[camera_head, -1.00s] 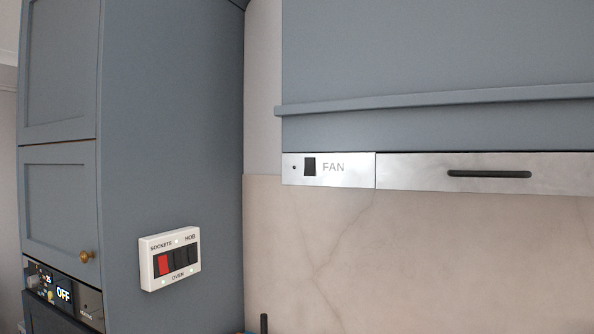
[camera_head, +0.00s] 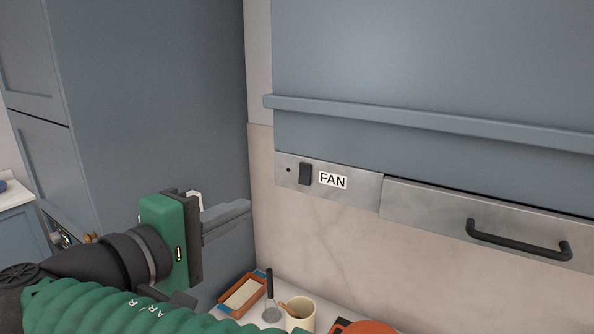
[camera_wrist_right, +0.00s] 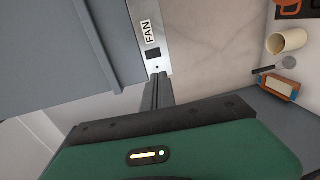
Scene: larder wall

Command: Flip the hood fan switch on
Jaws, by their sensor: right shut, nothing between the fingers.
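The fan switch (camera_head: 305,174) is a small black rocker on the steel strip of the hood, between a small dark dot and the FAN label (camera_head: 333,180). The switch also shows in the right wrist view (camera_wrist_right: 153,54). My right gripper (camera_head: 248,208) is shut and empty, to the left of the switch and a little lower, apart from it in the head view. In the right wrist view its fingers (camera_wrist_right: 158,78) point toward the strip's end near the switch. Whether the rocker is on or off I cannot tell. My left gripper is not in view.
A drawer-like steel front with a black handle (camera_head: 518,243) sits right of the switch. A blue-grey ledge (camera_head: 420,121) runs above. Below are an orange tray (camera_head: 229,299), a cream mug (camera_head: 301,314) and a utensil. A tall cabinet (camera_head: 150,90) stands left.

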